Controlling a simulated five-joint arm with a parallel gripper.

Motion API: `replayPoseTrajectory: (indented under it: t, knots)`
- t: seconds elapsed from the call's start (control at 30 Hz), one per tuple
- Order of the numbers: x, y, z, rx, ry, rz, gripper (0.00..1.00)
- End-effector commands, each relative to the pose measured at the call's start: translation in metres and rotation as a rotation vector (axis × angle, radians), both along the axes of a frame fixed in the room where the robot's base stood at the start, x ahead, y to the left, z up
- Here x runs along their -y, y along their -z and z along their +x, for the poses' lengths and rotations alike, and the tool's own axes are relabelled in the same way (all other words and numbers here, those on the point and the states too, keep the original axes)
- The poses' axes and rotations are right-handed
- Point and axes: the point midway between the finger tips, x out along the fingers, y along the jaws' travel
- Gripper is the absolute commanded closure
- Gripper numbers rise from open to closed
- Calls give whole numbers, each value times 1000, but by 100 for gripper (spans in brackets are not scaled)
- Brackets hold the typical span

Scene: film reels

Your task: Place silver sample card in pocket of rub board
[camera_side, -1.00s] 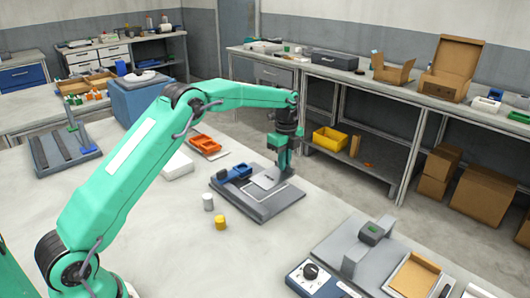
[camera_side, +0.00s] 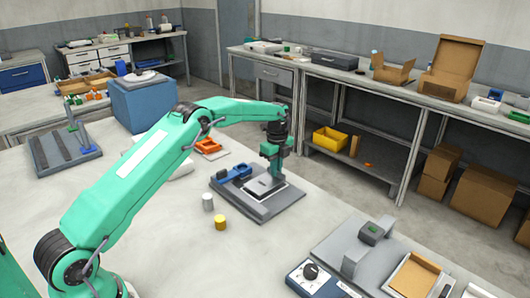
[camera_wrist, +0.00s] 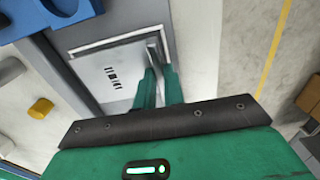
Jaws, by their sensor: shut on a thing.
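The silver sample card (camera_wrist: 108,78) is a flat plate with small dark marks. My gripper (camera_wrist: 158,72) is shut on its right edge in the wrist view. In the side view my gripper (camera_side: 273,175) is low over the grey rub board (camera_side: 285,203), with the card (camera_side: 264,188) flat over the board's pocket area. In the wrist view the card lies roughly in line with the pocket outline on the board (camera_wrist: 65,75). My fingers hide part of its right side, and I cannot tell whether it is seated or just above.
A blue clamp (camera_side: 236,173) sits on the board's left side. A white cylinder (camera_side: 207,202) and a yellow cylinder (camera_side: 220,222) stand in front. An orange tray (camera_side: 207,146) lies behind. A grey device (camera_side: 360,248) stands at the lower right, with clear table between.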

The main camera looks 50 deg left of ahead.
Motion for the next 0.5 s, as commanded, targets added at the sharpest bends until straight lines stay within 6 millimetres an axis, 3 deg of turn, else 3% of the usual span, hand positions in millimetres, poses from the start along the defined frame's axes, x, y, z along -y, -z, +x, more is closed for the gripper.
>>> replayPoseTrajectory:
  t: [0.13,0.5]
  knots:
    - [0,12,0,-1,0,0,100]
    - [0,15,0,0,0,0,100]
